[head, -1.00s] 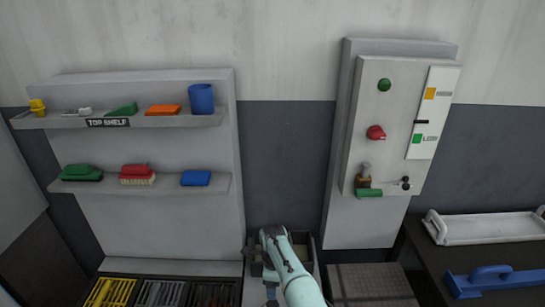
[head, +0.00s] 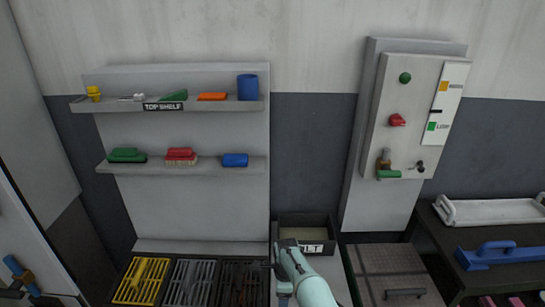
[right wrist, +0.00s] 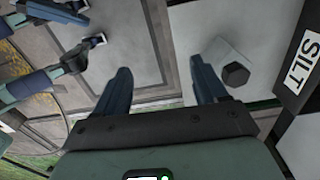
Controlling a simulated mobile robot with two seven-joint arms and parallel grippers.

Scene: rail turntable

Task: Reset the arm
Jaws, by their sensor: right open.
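My right arm comes in at the bottom middle of the head view. Its gripper (head: 280,274) is mostly hidden by the wrist, in front of the dark bin (head: 306,221) labelled SILT. In the right wrist view, the right gripper (right wrist: 161,68) has its two dark blue fingers spread wide, with nothing between them. The SILT label (right wrist: 300,62) shows at that view's right edge, apart from the fingers. A pale block with a dark knob (right wrist: 235,75) lies beyond the right-hand finger.
Slotted trays, including a yellow one (head: 142,281), lie left of the arm. The two-level shelf (head: 183,128) holds brushes and a blue cup (head: 247,87). A control panel (head: 412,100), a grey hatch (head: 390,267) and a dark bench (head: 437,236) stand to the right.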

